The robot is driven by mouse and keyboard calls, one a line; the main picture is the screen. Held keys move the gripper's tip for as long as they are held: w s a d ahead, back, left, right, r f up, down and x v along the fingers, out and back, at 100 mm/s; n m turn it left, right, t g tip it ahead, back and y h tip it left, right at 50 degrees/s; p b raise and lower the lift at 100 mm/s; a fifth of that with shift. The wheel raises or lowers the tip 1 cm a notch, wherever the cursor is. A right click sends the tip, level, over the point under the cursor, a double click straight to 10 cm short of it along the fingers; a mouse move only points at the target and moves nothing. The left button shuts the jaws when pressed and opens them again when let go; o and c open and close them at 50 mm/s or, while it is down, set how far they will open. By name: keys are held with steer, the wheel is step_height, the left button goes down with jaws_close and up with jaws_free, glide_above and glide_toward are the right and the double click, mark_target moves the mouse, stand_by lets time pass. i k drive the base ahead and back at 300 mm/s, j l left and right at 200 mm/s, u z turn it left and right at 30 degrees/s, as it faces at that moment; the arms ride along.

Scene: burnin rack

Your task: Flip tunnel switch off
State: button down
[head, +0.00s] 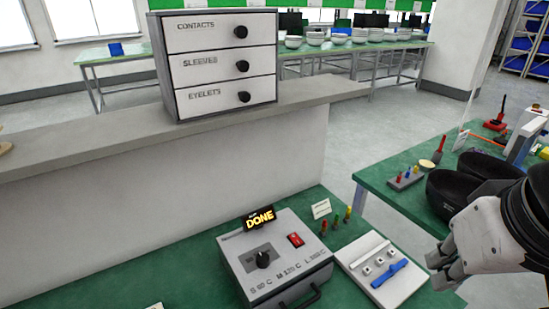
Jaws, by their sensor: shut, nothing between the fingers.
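A grey metal box, seemingly the tunnel (290,268), stands on the green bench top. A red rocker switch (296,240) sits on its top face at the right; which way it is tipped is too small to tell. A black knob (263,259) is left of the switch, above markings for S, M and L temperatures. A dark display (259,219) reading "DONE" in yellow stands at the box's back edge. My gripper (441,274) is at the lower right, shut and empty, well to the right of the switch and apart from it.
A white tray (376,252) with a blue part (390,274) lies between the box and my gripper. Small coloured pieces (336,222) and a white label (321,208) are behind it. A drawer cabinet (215,62) stands on the ledge. Black bowls (455,190) are on the right bench.

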mark_target(294, 238)
steer(key=l+u, duration=0.1)
steer(key=u, duration=0.35)
steer(key=k+l+u, duration=0.2)
steer(key=l, duration=0.15)
steer(key=i+l+u, duration=0.1)
steer(key=i+l, duration=0.15)
